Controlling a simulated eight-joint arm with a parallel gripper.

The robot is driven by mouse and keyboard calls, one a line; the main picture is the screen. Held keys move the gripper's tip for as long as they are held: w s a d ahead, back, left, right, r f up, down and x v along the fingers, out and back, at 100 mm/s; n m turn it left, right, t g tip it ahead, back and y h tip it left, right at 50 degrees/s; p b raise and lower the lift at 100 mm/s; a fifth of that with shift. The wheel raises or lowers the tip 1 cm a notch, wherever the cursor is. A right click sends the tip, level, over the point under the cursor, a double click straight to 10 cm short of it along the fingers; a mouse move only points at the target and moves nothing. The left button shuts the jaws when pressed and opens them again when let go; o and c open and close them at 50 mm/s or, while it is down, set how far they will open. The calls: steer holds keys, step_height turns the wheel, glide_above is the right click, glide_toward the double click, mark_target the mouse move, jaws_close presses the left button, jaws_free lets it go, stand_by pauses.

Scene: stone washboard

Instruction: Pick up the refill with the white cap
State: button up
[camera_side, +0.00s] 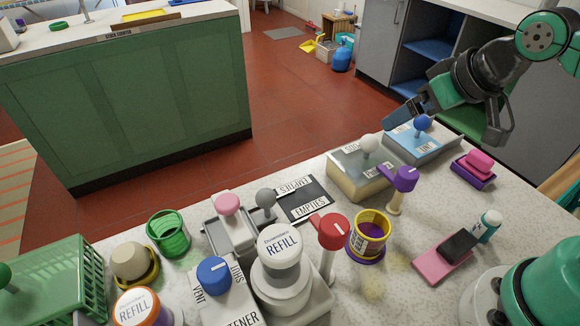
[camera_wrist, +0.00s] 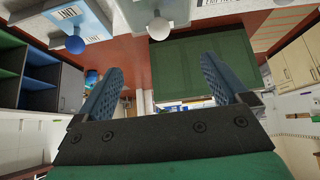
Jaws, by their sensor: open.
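A white container with a white cap (camera_side: 281,246) marked REFILL stands upright on the near middle of the worktop in the side view. A second top marked REFILL (camera_side: 136,306) has an orange and purple rim and is cut off by the bottom edge. My gripper (camera_side: 446,130) is at the upper right, above the far end of the worktop and well away from both refills. Its fingers are spread with nothing between them, as the wrist view (camera_wrist: 162,72) also shows. Neither refill can be made out in the wrist view.
Boxes with a white knob (camera_side: 370,143) and a blue knob (camera_side: 422,123) stand near my gripper. A red-topped post (camera_side: 333,232), purple-topped post (camera_side: 404,178) and yellow-purple tub (camera_side: 369,234) stand right of the white refill. A black EMPTIES mat (camera_side: 304,198) lies behind it.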

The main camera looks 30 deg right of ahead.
step_height(320, 180, up, 3)
steer(key=n+g+y, duration=0.7)
steer(key=n+y, duration=0.6)
steer(key=n, duration=0.4)
glide_toward(287, 239)
steer(key=a, duration=0.1)
steer(key=a+r, duration=0.1)
steer(key=w+a+r, duration=0.1)
steer(key=a, duration=0.1)
steer(key=shift+s+a+f+n+y, duration=0.15)
steer(key=shift+s+a+n+y, duration=0.2)
steer(key=shift+n, duration=0.25)
step_height(287, 239, down, 3)
steer(key=shift+f, duration=0.2)
steer(key=shift+a+f, duration=0.1)
steer(key=shift+f, duration=0.3)
steer(key=shift+x, duration=2.65)
jaws_close()
